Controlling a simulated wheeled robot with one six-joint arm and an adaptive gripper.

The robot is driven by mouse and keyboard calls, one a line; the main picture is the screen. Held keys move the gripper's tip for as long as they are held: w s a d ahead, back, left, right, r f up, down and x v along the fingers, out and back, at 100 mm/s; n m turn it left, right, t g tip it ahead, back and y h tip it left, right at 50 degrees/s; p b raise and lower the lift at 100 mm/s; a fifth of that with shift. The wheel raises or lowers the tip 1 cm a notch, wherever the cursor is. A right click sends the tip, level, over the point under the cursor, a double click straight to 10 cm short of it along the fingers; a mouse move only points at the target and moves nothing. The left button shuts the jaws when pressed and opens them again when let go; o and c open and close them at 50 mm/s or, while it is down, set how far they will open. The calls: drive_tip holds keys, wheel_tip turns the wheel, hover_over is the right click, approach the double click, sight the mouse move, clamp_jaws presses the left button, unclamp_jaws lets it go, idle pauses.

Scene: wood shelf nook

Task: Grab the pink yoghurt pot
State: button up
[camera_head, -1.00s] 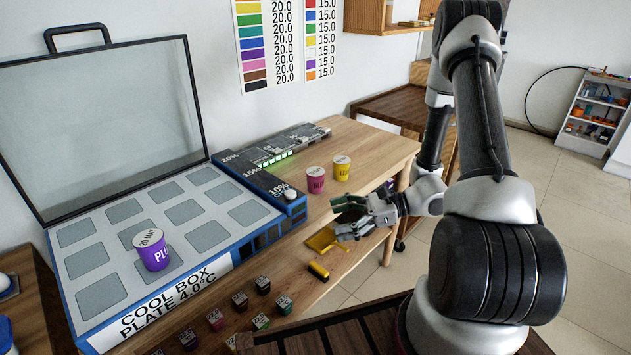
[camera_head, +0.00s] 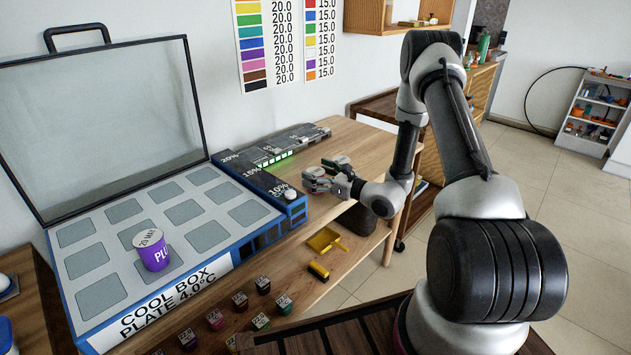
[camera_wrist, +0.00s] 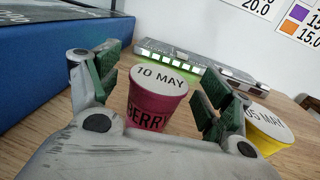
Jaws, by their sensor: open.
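The pink yoghurt pot (camera_wrist: 157,108), with a white lid reading "10 MAY" and "BERR" on its side, stands upright on the wooden table in the wrist view. My gripper (camera_wrist: 160,88) is open, with one green-padded finger on each side of the pot. The gap is narrow on both sides, and I cannot tell whether either finger touches it. In the head view my gripper (camera_head: 327,174) is low over the table and mostly hides the pot.
A yellow pot (camera_wrist: 268,128) stands close beside my right finger. The blue cool box (camera_head: 180,230), with a purple pot (camera_head: 152,250) on its plate, is to the left. A yellow dustpan (camera_head: 325,240) and several small cubes lie in front.

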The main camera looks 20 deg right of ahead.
drive_tip(key=shift+w+a, duration=0.25)
drive_tip(key=shift+w, duration=0.05)
drive_tip(key=c, duration=1.2)
drive_tip(key=shift+r, duration=0.15)
drive_tip(key=shift+c, duration=0.2)
